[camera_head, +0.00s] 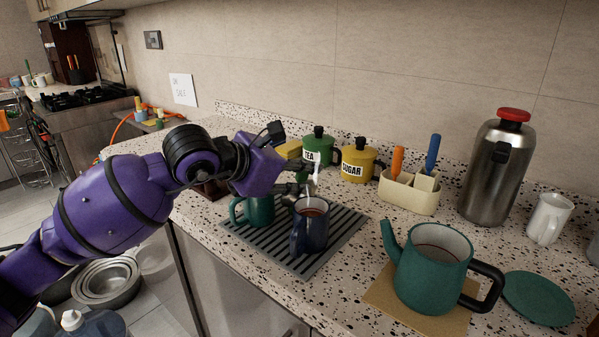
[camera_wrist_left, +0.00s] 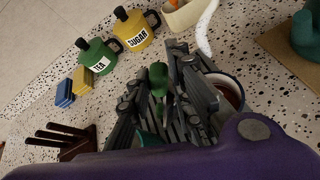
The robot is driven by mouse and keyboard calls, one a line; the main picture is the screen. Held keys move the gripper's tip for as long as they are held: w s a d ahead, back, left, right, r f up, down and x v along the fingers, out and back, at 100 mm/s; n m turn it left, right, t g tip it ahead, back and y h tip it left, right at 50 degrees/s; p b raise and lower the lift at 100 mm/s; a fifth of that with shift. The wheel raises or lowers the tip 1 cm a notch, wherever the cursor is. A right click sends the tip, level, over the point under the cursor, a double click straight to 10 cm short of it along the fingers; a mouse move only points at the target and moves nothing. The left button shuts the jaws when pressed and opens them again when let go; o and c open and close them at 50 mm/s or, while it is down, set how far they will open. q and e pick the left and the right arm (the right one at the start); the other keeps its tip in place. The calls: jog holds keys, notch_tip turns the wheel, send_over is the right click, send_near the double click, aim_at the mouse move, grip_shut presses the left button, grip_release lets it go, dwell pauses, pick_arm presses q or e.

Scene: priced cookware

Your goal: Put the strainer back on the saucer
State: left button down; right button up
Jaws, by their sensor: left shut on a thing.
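My left gripper (camera_head: 300,186) is above the back of the grey ribbed mat (camera_head: 300,266), behind the dark blue mug and beside the green mug. In the left wrist view its fingers (camera_wrist_left: 160,95) are shut on a small green-ended piece (camera_wrist_left: 158,78), which looks like the strainer's handle. The rest of the strainer is hidden by the fingers. A flat teal disc (camera_head: 538,298) lies on the counter at the far right. It may be the saucer; I cannot tell it from a lid. My right gripper is out of view.
The green mug (camera_head: 258,212) and dark blue mug (camera_head: 308,228) stand on the mat. An open teal teapot (camera_head: 430,270) stands on a tan board. Tea (camera_head: 318,150) and sugar (camera_head: 358,162) canisters, a utensil holder (camera_head: 408,195) and a steel flask (camera_head: 492,175) line the back.

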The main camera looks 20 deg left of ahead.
pick_arm(q)
jog(key=c, duration=1.6)
grip_release()
jog(key=shift+f, duration=0.1)
jog(key=shift+w+a+r+b+v, duration=0.1)
jog(key=shift+b+v, duration=0.05)
jog(key=shift+v, duration=1.15)
jog(key=shift+w+a+r+b+v, duration=0.1)
jog(key=shift+v, duration=1.2)
jog(key=shift+w+a+b+v, duration=0.1)
jog(key=shift+b+v, duration=0.05)
jog(key=shift+v, duration=1.15)
